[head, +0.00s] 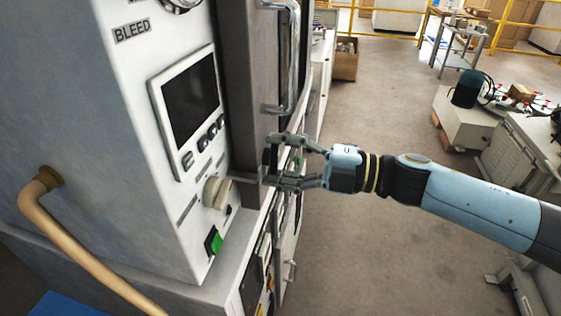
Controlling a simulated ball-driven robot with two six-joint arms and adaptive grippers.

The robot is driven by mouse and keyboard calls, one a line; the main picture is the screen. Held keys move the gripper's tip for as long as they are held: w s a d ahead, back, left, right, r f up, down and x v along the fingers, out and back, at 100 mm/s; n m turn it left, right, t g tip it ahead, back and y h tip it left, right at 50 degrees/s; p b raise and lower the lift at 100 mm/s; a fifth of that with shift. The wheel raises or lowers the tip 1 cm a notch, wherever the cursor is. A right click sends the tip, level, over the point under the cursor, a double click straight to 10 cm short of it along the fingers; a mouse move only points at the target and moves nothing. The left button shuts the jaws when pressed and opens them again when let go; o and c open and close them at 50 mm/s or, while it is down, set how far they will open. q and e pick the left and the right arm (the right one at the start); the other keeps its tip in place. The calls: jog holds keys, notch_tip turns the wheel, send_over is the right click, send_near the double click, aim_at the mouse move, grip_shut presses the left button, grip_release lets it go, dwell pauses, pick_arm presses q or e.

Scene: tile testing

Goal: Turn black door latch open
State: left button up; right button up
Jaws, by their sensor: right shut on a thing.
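The black door latch (266,154) is a small dark piece at the edge of the grey machine door (262,75), below the door's metal handle. It is mostly hidden behind my gripper's fingers. My right gripper (272,160) reaches in from the right, with one finger above the latch and one below, and is shut on it. The exact turn of the latch cannot be told. My left gripper is not in view.
The white control panel (150,120) with a screen (190,93), a knob (215,192) and a green switch (213,241) stands left of the door. A metal bar handle (291,60) is just above my gripper. Open floor (380,110) lies to the right. A bench and carts stand farther right.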

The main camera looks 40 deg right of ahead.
jog(key=shift+f+n+b, duration=0.15)
jog(key=shift+n+b, duration=0.2)
jog(key=shift+n, duration=0.85)
jog(key=o, duration=1.2)
jog(key=shift+s, duration=0.15)
jog(key=v, duration=1.1)
jog(key=shift+s+d, duration=0.25)
jog(key=shift+d, duration=0.1)
